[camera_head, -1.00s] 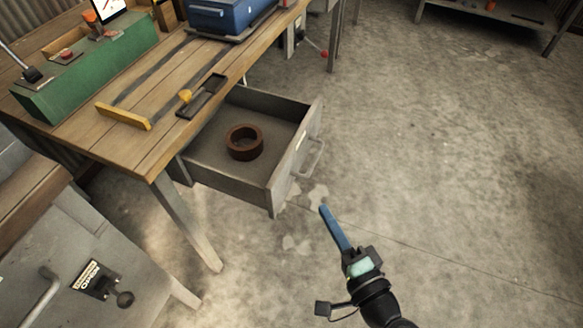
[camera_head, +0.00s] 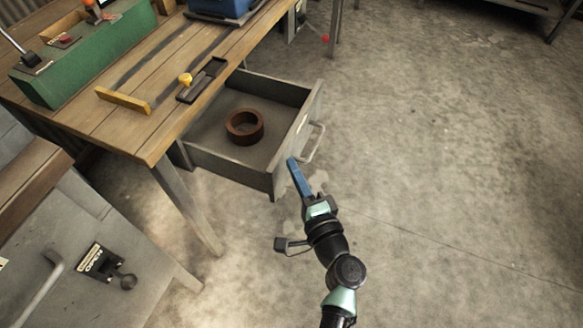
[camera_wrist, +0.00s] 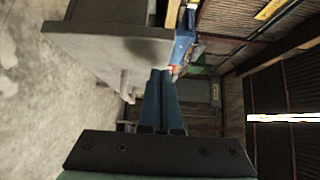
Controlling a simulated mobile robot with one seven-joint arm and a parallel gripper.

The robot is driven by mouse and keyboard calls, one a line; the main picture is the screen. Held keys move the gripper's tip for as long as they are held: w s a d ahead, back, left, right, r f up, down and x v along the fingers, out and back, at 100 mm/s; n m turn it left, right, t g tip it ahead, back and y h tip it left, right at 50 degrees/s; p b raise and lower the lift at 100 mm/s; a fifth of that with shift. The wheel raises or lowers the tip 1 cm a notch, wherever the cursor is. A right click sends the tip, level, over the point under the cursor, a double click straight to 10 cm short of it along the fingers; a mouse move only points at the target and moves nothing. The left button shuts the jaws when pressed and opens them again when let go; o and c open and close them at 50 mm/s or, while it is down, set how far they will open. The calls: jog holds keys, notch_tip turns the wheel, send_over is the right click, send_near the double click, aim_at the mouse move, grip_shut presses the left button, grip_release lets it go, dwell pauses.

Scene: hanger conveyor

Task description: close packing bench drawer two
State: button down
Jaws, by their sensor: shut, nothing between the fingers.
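The packing bench drawer (camera_head: 228,160) is pulled open from under the wooden bench top, a grey metal box with a bar handle (camera_head: 314,142) on its front. A brown ring (camera_head: 244,127) lies inside it. My gripper (camera_head: 293,163) has its blue fingers shut and empty, with the tips close to the near corner of the drawer front in the head view; I cannot tell whether they touch it.
The wooden bench top (camera_head: 140,130) carries a green box (camera_head: 85,60), a yellow bar (camera_head: 123,100), a dark tray (camera_head: 203,80) and a blue case. A grey cabinet with a handle (camera_head: 50,285) and an OPEN label stands at lower left. The floor to the right is clear.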

jog(key=shift+w+a, duration=0.15)
jog(key=shift+a, duration=0.2)
